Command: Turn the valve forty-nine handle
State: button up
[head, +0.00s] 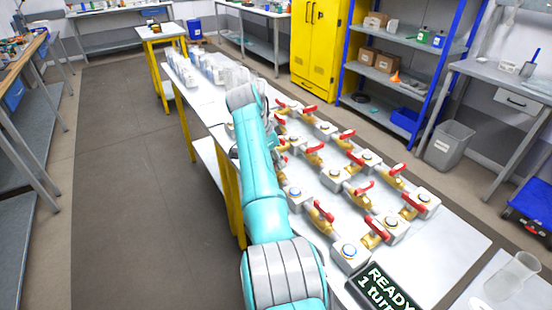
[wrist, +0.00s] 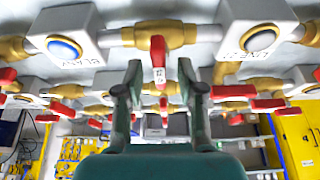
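Several red valve handles on brass bodies stand in rows on the bench, for example one (head: 321,216) in the head view. In the wrist view, a red handle (wrist: 158,52) with a small white tag hangs from a brass valve body (wrist: 160,35). The tag seems to end in 9, but I cannot read it surely. My gripper (wrist: 159,66) is open, one finger on each side of this handle, with gaps visible on both sides. I cannot tell how far the handle reaches between the fingers.
White blocks flank the brass bodies; one (wrist: 65,42) has a blue button, another (wrist: 262,38) a label like LINE 22. Neighbouring red handles (wrist: 232,91) crowd close. A dark sign (head: 378,288) reads READY, 1 turn. The floor (head: 120,190) left of the bench is clear.

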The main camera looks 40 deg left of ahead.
jog(key=v, duration=1.2)
dwell(0.4)
